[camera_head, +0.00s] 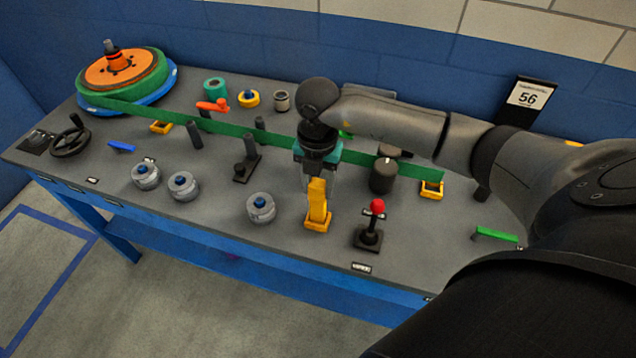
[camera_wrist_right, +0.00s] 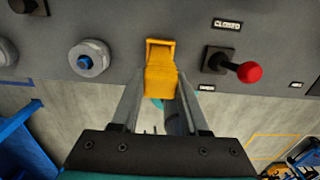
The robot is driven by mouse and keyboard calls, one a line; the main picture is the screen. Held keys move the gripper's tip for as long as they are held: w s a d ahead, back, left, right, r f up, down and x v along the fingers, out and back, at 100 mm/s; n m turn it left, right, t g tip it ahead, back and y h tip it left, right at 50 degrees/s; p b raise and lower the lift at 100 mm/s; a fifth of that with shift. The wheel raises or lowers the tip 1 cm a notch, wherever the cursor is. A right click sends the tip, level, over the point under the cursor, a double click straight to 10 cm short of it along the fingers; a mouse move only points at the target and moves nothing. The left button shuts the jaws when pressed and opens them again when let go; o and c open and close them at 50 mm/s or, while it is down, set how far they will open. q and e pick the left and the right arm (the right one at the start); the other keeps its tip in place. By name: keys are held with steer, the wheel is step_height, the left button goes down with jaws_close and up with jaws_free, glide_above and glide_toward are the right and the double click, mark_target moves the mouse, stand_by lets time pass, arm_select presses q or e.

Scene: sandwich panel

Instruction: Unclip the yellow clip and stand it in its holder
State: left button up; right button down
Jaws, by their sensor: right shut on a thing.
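My right gripper (camera_head: 318,180) is above the front middle of the panel, pointing down. It is shut on the yellow clip (camera_head: 317,198), which is upright between the fingers. The clip also shows between the fingers in the right wrist view (camera_wrist_right: 161,84). A yellow frame-like base (camera_head: 318,223) is directly at the clip's lower end; it shows in the wrist view (camera_wrist_right: 160,45) too. I cannot tell whether the clip touches the panel or how deep it sits in the base. My left gripper is not in view.
A red-knobbed lever (camera_head: 377,208) stands close to the right of the clip. A round grey knob with a blue centre (camera_head: 261,207) is to the left. A green strip (camera_head: 230,124) runs across behind, from the reel (camera_head: 122,72). Small yellow frames (camera_head: 431,190) sit near it.

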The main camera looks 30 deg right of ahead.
steer(key=shift+c, duration=1.7)
jaws_free()
steer(key=shift+r, duration=0.1)
step_height(320, 180, up, 7)
steer(key=p, duration=0.6)
